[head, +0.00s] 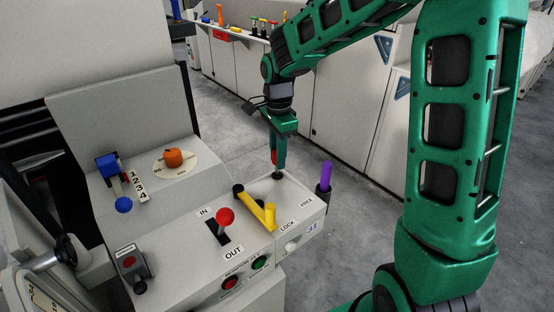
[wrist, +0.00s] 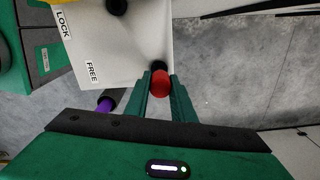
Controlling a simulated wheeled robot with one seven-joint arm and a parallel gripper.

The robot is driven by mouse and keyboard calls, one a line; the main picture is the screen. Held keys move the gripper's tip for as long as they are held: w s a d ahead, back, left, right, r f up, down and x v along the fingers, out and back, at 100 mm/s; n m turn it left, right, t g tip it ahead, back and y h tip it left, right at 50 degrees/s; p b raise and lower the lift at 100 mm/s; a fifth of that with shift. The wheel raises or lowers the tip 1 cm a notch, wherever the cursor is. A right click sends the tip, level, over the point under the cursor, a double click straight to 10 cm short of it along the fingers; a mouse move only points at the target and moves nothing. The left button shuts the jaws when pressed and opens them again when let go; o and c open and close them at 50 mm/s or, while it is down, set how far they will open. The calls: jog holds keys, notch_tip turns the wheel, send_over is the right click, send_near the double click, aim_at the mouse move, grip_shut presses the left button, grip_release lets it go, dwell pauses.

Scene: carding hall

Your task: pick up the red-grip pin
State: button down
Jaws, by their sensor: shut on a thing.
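The red-grip pin (wrist: 160,83) shows its round red grip between my fingertips in the wrist view. In the head view only a bit of red (head: 274,157) shows beside the fingers. My gripper (head: 278,165) points down over the far corner of the grey console, shut on the red grip. A dark round socket or collar (head: 278,175) is right below the fingertips. The pin's shaft is hidden, so I cannot tell whether it sits in the socket.
A purple-handled thing (head: 325,175) stands in a dark holder on the console's right side. A red-knobbed lever (head: 225,217) stands nearer. Open floor lies beyond the console.

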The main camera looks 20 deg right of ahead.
jog(key=r, duration=0.3)
jog(key=shift+s+a+r, duration=0.15)
jog(key=shift+a+r, duration=0.15)
jog(key=shift+a, duration=0.1)
jog(key=s+a+r, duration=0.4)
jog(key=a+r, duration=0.2)
jog(key=a, duration=0.4)
jog(key=shift+r, duration=0.2)
jog(key=shift+r, duration=0.1)
notch_tip(320, 180, up, 8)
dwell(1.0)
